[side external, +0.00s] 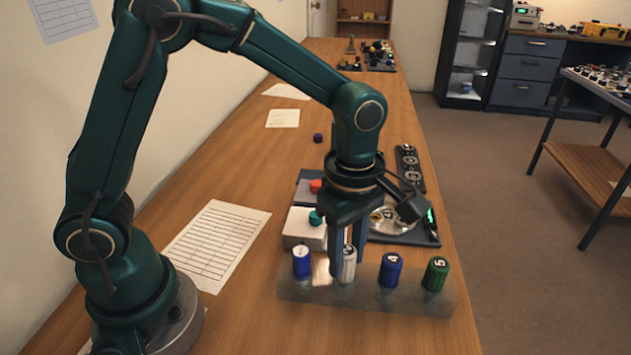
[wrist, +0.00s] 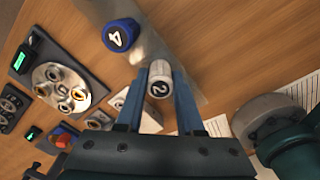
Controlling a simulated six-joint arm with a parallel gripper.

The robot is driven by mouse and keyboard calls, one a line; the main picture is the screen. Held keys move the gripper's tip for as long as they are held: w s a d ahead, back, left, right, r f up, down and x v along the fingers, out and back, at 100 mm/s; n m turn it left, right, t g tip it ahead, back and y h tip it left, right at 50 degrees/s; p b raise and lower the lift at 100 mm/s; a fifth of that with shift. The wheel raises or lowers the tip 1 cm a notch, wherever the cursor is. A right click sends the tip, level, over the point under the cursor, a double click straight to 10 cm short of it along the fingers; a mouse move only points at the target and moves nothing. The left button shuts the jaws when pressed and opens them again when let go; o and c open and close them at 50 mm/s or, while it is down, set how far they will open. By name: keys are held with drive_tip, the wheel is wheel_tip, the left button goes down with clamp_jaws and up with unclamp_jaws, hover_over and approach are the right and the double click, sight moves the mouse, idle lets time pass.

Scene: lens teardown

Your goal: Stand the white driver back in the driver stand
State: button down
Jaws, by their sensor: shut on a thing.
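The white driver (side external: 348,265) is upright between the fingers of my gripper (side external: 347,258), at the driver stand (side external: 420,303). My gripper points down and is shut on it. In the wrist view, the white driver (wrist: 160,84) shows a dark numeral on its cap, between the two fingertips (wrist: 160,76). The stand is a low, greyish, translucent bar, and it shows beyond the driver in the wrist view (wrist: 172,38). The driver's lower end is hidden, so I cannot tell how deep it sits in the stand.
A blue driver (side external: 301,262) stands left of the white one. A blue driver marked 4 (side external: 390,270) and a green driver marked 5 (side external: 436,274) stand to its right. A white box (side external: 303,228) and a dark tray (side external: 425,238) lie behind. A printed sheet (side external: 217,243) lies left.

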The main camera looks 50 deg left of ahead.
drive_tip(key=shift+f, duration=0.4)
unclamp_jaws()
drive_tip(key=shift+r, duration=3.55)
drive_tip(key=shift+w+a+r, duration=0.1)
drive_tip(key=shift+a+r, duration=0.05)
drive_tip(key=shift+r, duration=0.15)
drive_tip(key=s+a+r+m+t, duration=0.4)
drive_tip(key=s+a+r, duration=0.1)
drive_tip(key=s+r, duration=0.1)
drive_tip(key=s+a+f+m+t, duration=0.1)
drive_tip(key=s+a+f+m, duration=0.1)
drive_tip(key=m, duration=1.2)
drive_tip(key=s+f, duration=0.1)
drive_tip(key=s, duration=0.1)
drive_tip(key=shift+s+a+f+t, duration=0.2)
drive_tip(key=shift+s+t, duration=0.1)
drive_tip(key=shift+s, duration=0.1)
